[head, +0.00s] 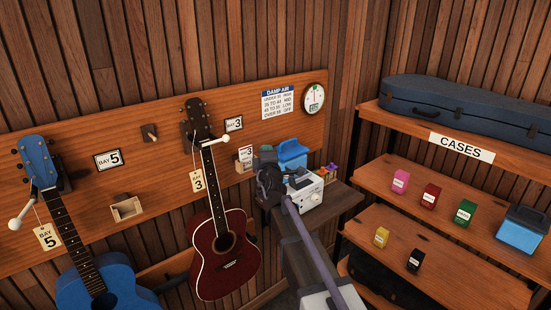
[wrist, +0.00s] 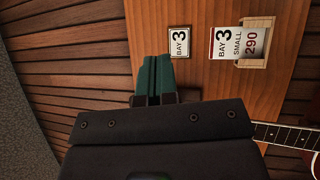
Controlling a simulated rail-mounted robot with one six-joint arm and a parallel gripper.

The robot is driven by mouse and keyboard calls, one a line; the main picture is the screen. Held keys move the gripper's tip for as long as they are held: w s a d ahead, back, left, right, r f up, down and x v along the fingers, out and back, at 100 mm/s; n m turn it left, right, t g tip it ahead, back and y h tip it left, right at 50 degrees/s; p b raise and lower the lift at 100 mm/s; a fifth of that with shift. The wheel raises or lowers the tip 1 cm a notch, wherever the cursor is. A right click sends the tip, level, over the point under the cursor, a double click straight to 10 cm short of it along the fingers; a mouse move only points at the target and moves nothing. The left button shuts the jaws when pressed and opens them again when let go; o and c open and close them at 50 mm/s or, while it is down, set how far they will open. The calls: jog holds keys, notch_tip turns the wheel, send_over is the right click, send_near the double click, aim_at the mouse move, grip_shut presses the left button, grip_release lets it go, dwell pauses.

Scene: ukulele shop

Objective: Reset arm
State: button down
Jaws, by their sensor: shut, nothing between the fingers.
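My gripper (head: 266,152) is in front of the wooden wall board, just above the small side table in the head view. In the wrist view its two dark green fingers (wrist: 153,78) lie together with nothing between them. The fingers point toward the board. My arm reaches up to it from the bottom of the head view. A Bay 3 plate (wrist: 180,42) and a wooden card holder (wrist: 257,28) with a "BAY 3 SMALL 290" card (wrist: 227,43) are on the board beyond the fingertips.
A red ukulele (head: 225,258) hangs left of my gripper, a blue one (head: 106,288) farther left. A white box-like device (head: 308,194) and a blue case (head: 292,152) are close to my gripper on the side table (head: 343,207). Shelves (head: 406,189) with small colored packets stand at right.

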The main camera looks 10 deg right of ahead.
jog(key=s+d+f+m+g+h, duration=0.1)
jog(key=s+d+m+g+h, duration=0.3)
jog(key=s+d+m+h, duration=0.55)
jog(key=s+d+f+m+g+b, duration=0.2)
jog(key=s+d+f+m+g, duration=0.55)
jog(key=f+g, duration=0.2)
jog(key=s+a+f+g+y+b, duration=0.1)
jog(key=s+a+f+g+y, duration=0.2)
jog(key=s, duration=0.6)
jog(key=s+a+f+g+y+b, duration=0.1)
jog(key=s+a+f+g+y, duration=0.2)
jog(key=s+a+f+y, duration=0.5)
notch_tip(320, 180, down, 4)
jog(key=shift+s+a+r+g, duration=0.1)
jog(key=shift+s+a+g, duration=0.35)
jog(key=shift+a, duration=0.55)
jog(key=shift+s, duration=0.1)
